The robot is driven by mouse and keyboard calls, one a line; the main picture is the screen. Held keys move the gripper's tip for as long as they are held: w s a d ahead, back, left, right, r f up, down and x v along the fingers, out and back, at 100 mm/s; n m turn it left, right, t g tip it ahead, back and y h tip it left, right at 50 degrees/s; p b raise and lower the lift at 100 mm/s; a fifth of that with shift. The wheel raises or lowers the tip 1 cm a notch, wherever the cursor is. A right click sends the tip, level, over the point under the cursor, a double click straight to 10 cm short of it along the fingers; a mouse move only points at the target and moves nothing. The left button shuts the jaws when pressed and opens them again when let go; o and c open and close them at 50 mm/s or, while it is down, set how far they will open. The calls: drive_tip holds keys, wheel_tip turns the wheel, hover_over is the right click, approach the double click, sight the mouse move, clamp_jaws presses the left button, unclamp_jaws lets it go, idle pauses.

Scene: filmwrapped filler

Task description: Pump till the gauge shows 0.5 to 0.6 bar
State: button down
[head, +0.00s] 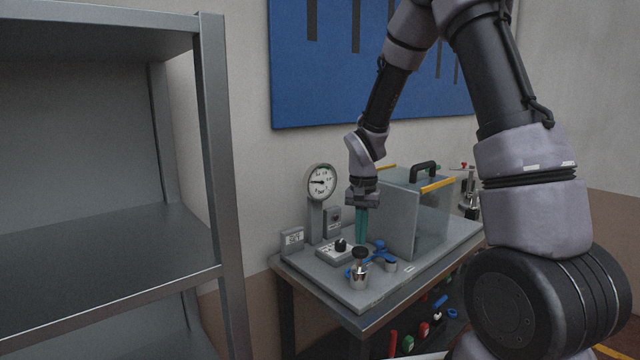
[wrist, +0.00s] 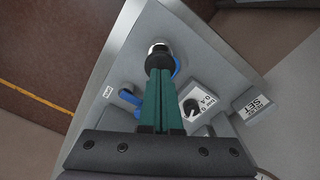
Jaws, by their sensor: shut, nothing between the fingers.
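The round white gauge (head: 321,182) stands on a grey post at the back left of the bench. Its dark needle points left; its figures are too small to read. A small metal pump-like fitting with a black cap (head: 360,252) stands near the bench's front edge, with blue beside its base. The cap also shows in the wrist view (wrist: 157,61). My gripper (head: 361,240) is shut and empty, its teal fingers pointing down at the cap. The fingertips (wrist: 159,72) are right over or against the cap; I cannot tell if they touch.
A box with a black knob (head: 341,245) and a labelled block (head: 292,239) stand left of the fitting. A clear case with a black handle (head: 424,171) stands right. A metal shelf (head: 110,235) fills the left.

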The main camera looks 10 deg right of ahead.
sight(360, 249)
drive_tip(key=shift+f, duration=0.1)
drive_tip(key=shift+f, duration=2.1)
drive_tip(key=shift+r, duration=2.2)
idle(0.3)
idle(1.2)
